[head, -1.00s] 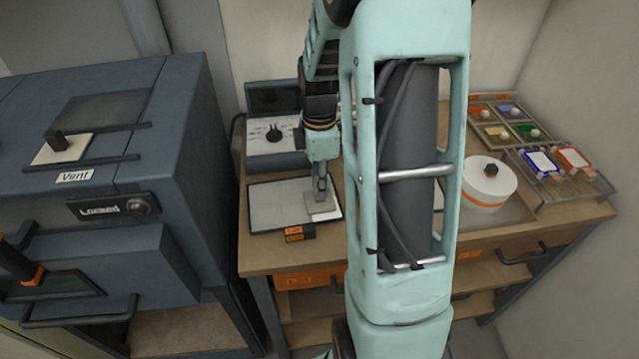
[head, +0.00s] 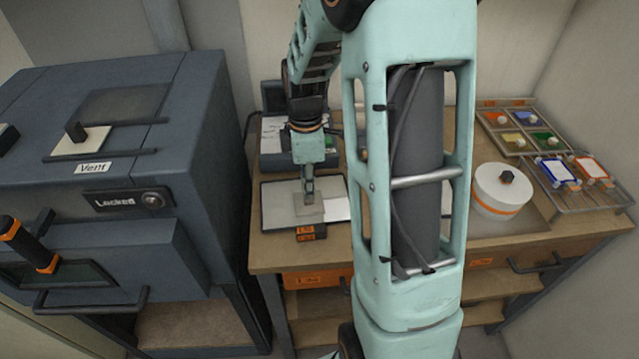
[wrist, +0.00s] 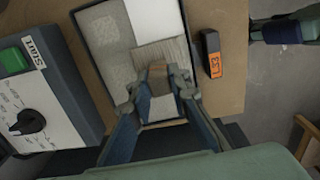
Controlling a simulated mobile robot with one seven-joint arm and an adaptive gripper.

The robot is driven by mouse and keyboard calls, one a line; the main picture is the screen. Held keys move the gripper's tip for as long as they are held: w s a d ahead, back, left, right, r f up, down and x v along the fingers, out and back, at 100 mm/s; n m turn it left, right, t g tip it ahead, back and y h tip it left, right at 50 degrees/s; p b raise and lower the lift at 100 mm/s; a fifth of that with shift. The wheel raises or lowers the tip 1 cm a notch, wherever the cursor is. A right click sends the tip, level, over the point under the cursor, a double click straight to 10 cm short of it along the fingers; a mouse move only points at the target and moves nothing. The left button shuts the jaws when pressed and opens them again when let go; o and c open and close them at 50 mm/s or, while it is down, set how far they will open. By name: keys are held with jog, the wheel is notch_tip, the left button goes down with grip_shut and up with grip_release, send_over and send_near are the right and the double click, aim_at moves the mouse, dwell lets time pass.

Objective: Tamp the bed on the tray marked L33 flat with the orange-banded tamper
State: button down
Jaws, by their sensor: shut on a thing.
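The tray (head: 264,226), dark-rimmed and shallow, lies on the bench behind an orange-and-black label block (head: 311,232). The wrist view shows L3-something on that block (wrist: 212,54). The tray's pale bed (head: 277,210) is greyer and textured on the left; its right part is whiter. My gripper (head: 308,184) is shut on the tamper (head: 309,208), whose square beige plate is over the front middle of the bed. The plate (wrist: 160,52) also shows in the wrist view beyond my fingers (wrist: 160,98). I cannot tell whether it touches the bed.
A control box (wrist: 30,100) with a green Start button and dial stands just behind the tray. A white round pot (head: 499,192) with an orange stripe is at the right, near a rack (head: 598,203) of cards and a sample tray (head: 520,120). A dark locked oven (head: 110,150) stands left.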

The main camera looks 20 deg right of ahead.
jog(key=shift+a, duration=0.25)
jog(key=shift+f+b, duration=0.6)
jog(key=shift+f, duration=0.2)
jog(key=shift+f, duration=0.3)
dwell(0.8)
jog(key=shift+r, duration=0.1)
jog(key=shift+r+p, duration=0.7)
jog(key=shift+r, duration=0.35)
